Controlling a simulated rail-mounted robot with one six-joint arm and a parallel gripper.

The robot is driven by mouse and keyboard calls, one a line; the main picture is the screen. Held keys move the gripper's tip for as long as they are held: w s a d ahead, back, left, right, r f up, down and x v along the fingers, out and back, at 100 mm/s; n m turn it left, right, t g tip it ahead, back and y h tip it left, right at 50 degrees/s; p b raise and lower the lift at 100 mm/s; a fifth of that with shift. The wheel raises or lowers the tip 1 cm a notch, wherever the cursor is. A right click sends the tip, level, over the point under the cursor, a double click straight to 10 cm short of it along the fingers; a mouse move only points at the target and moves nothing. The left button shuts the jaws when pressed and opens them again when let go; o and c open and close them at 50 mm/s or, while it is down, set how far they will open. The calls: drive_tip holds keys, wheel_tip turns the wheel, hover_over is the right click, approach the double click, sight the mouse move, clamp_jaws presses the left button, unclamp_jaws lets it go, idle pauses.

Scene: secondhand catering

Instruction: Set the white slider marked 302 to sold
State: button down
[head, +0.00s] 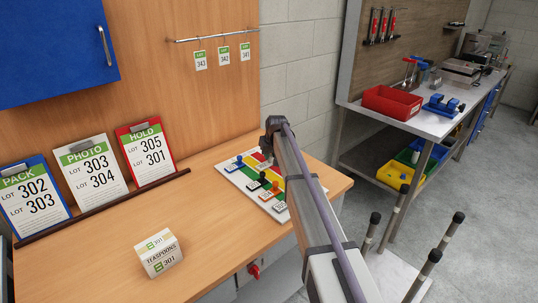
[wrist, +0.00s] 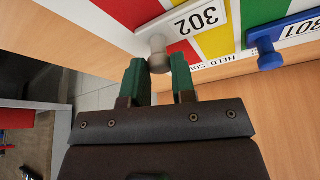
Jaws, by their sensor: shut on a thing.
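The slider board (head: 232,177) lies on the wooden bench near its right end, with coloured red, yellow and green bands. In the wrist view the white slider marked 302 (wrist: 196,20) lies across these bands, its grey-white knob (wrist: 157,45) past the red band at the board's edge. My gripper (wrist: 158,68) is shut on this knob, one green fingertip on each side. In the head view my arm hides the gripper tips (head: 268,140) and most of the white slider. The blue slider marked 301 (wrist: 266,50) is beside it. Printed HELD and SOLD words are partly readable.
Black (head: 262,175) and orange (head: 276,187) knobs stand on the same board. A teaspoons box (head: 158,254) sits on the bench front. Lot cards, including the HOLD card (head: 146,155), lean at the left. A side table with a red bin (head: 391,102) stands right.

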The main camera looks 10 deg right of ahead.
drive_tip(key=shift+w+d, duration=0.15)
drive_tip(key=c, duration=0.9)
unclamp_jaws()
drive_tip(key=shift+d, duration=0.15)
drive_tip(key=shift+c, duration=0.2)
drive_tip(key=p+v, duration=1)
drive_tip(key=shift+s+r, duration=0.25)
drive_tip(key=shift+r, duration=0.1)
drive_tip(key=s+a+f+g, duration=0.1)
drive_tip(key=s+g, duration=0.1)
drive_tip(key=s, duration=1.9)
drive_tip(key=s+a+f+m+g, duration=0.1)
drive_tip(key=s+a+g, duration=0.1)
drive_tip(key=s, duration=1.9)
drive_tip(key=shift+a+m+h+b, duration=0.15)
drive_tip(key=shift+m+h+b, duration=0.15)
drive_tip(key=shift+b, duration=0.1)
